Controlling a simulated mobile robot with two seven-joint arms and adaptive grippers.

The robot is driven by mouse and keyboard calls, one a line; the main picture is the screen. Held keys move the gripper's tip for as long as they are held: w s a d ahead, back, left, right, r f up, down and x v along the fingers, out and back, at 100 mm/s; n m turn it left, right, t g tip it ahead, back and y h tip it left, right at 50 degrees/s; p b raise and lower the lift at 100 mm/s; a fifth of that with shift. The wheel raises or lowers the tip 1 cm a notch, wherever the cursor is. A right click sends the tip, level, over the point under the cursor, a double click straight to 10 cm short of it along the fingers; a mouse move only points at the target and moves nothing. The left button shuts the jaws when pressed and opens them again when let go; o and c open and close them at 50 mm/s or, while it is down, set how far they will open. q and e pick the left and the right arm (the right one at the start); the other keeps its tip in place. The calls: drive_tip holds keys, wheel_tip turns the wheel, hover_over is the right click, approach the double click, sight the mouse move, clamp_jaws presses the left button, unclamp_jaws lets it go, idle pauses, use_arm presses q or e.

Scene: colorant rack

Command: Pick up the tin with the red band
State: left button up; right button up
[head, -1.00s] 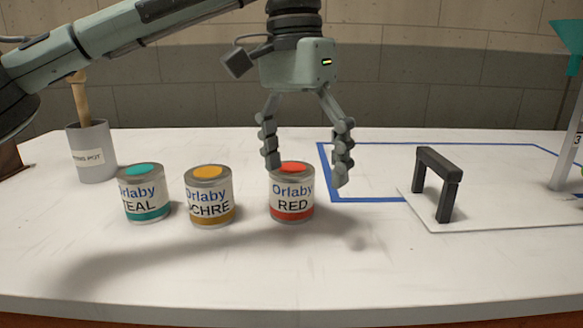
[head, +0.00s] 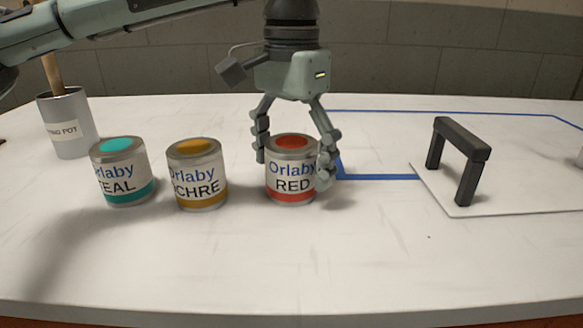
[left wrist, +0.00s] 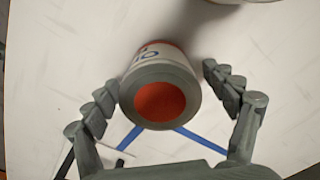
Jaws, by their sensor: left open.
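The tin with the red band (head: 291,184) stands upright on the white table, labelled "Orlaby RED", with a red disc on its lid. It also shows from above in the left wrist view (left wrist: 161,99). My left gripper (head: 292,168) points down over this tin and is open. One finger is at the tin's left side and the other at its right front side. In the left wrist view the fingers (left wrist: 160,90) are spread on both sides of the tin, with a gap visible on the right. My right gripper is not in view.
An ochre tin (head: 197,175) and a teal tin (head: 123,172) stand to the left. A grey pot (head: 67,125) with a wooden handle is behind them. A dark bracket (head: 460,155) stands on a white board (head: 440,200) at right. The front table is clear.

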use_arm(q)
drive_tip(key=shift+f, duration=0.1)
drive_tip(key=shift+c, duration=0.2)
drive_tip(key=c, duration=1.2)
drive_tip(key=shift+c, duration=0.6)
